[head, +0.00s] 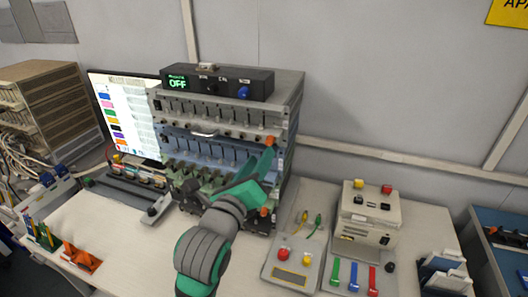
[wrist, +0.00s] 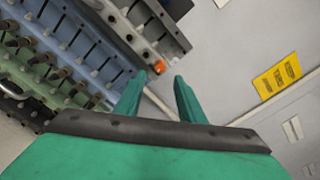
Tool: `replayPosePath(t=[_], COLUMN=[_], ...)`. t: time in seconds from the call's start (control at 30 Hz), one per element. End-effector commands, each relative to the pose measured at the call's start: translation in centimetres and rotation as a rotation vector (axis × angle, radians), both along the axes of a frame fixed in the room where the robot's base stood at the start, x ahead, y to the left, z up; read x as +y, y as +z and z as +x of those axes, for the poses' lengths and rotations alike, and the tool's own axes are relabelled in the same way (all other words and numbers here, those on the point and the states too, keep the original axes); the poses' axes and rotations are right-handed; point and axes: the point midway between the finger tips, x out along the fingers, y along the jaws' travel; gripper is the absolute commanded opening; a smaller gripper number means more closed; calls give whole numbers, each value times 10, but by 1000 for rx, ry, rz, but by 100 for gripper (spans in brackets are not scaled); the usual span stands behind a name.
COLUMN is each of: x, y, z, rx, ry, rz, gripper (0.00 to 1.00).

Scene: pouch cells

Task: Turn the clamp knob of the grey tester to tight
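The tester rack has stacked grey, blue and green tiers. The grey tester (head: 215,119) is the top tier, with a row of clips along its front. Its orange clamp knob (head: 269,140) is at the right end of that tier. In the wrist view the orange knob (wrist: 159,66) appears just beyond and between my fingertips. My gripper (wrist: 160,82) is open, with a gap between its two green fingers and nothing held. In the head view my gripper (head: 266,158) is in front of the rack's right side, just below the knob. I cannot tell if it touches.
A control box (head: 218,82) reading OFF sits on top of the rack. Another orange knob (head: 264,212) is low on the rack's right side, near my wrist. A screen (head: 122,115) stands left. A grey instrument (head: 368,215) and colored levers are on the table at right.

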Motion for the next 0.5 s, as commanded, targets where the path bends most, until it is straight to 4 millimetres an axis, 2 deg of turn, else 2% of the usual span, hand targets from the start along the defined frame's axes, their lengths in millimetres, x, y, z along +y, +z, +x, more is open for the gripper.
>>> replayPosePath(t=[0.2, 0.5], x=[11, 14], y=[0, 0], z=[-32, -44], rx=[1, 1], ry=[2, 0], rz=[-1, 0], gripper=[36, 36])
